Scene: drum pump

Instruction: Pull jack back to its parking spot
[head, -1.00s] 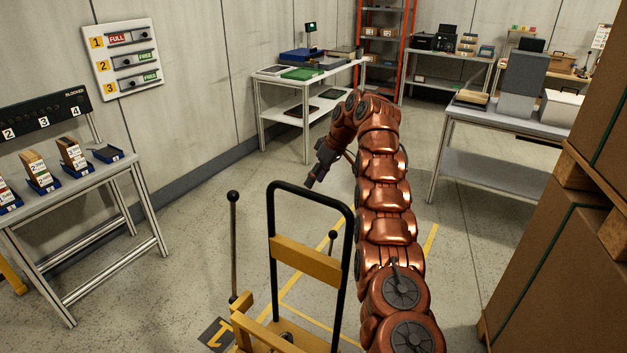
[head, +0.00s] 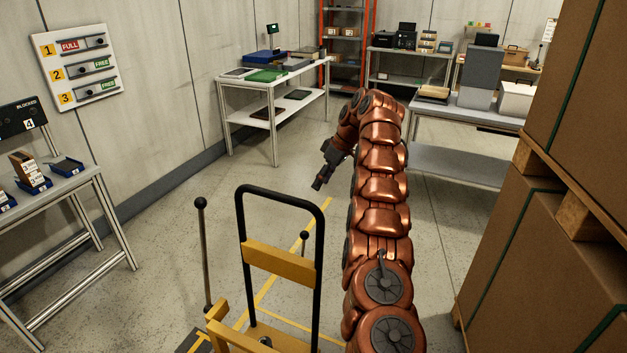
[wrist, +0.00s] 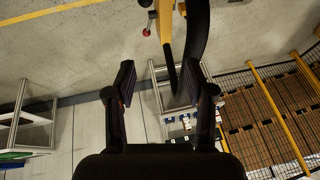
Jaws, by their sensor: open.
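The jack, as I take it, is a yellow frame with a black looped handle (head: 241,225) and a yellow crossbar (head: 279,262), upright at the bottom of the head view. Its lower part is cut off. My gripper (head: 318,186) is open and empty, pointing down-left near the handle's upper right corner. In the wrist view, my gripper (wrist: 160,82) has its fingers spread. The handle's dark bar (wrist: 194,35) and yellow part show beyond them, and no contact is visible. Yellow floor lines (head: 283,322) run beside the jack; which spot is its parking place, I cannot tell.
Stacked cartons on pallets (head: 550,240) stand close on the right. A table with blue bins (head: 68,167) is at the left, beneath a slot board (head: 82,66). A rod with a black knob (head: 203,255) rises left of the handle. The floor ahead is open.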

